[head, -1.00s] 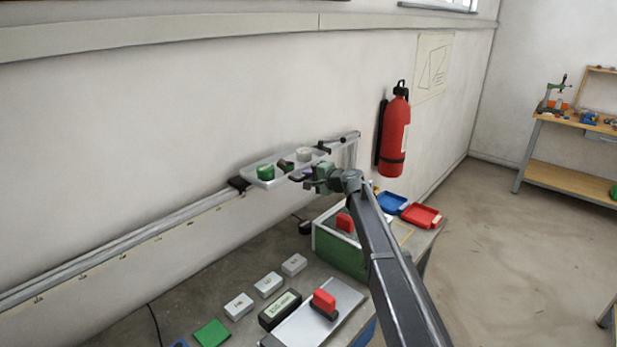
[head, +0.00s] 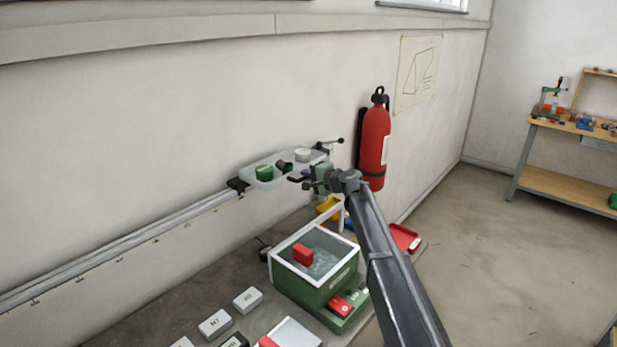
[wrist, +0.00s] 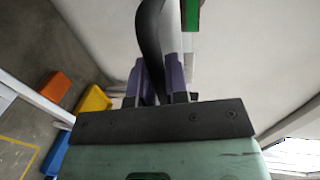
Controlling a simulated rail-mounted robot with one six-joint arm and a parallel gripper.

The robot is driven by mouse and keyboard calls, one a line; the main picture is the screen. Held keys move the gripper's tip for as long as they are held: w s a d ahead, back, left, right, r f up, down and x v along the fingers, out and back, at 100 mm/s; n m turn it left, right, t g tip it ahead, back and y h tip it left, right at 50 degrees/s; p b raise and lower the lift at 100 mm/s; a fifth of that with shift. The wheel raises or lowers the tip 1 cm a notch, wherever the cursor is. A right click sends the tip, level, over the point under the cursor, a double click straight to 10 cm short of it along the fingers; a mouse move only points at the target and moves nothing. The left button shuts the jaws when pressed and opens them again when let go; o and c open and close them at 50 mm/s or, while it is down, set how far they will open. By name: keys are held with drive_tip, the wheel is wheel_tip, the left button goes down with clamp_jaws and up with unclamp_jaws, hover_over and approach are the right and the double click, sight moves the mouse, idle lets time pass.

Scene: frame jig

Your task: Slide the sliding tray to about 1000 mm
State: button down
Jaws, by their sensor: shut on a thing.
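The sliding tray (head: 272,182) is pale and shallow. It sits on the wall rail (head: 150,227) near the rail's far end and carries a green item (head: 264,173), a dark brown item (head: 284,167) and a white round item (head: 303,155). My gripper (head: 298,180) is at the tray's near right side. In the wrist view my gripper's purple fingers (wrist: 156,85) are shut on a dark curved handle (wrist: 150,35). The handle's join to the tray is hard to see. Scale marks along the rail are too small to read.
A red fire extinguisher (head: 374,145) hangs on the wall beyond the rail. The floor at right is clear.

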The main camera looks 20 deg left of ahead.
drive_tip(key=shift+w, duration=0.15)
drive_tip(key=c, duration=1.1)
unclamp_jaws()
drive_tip(key=shift+c, duration=0.2)
drive_tip(key=p+v, duration=0.2)
drive_tip(key=v, duration=0.9)
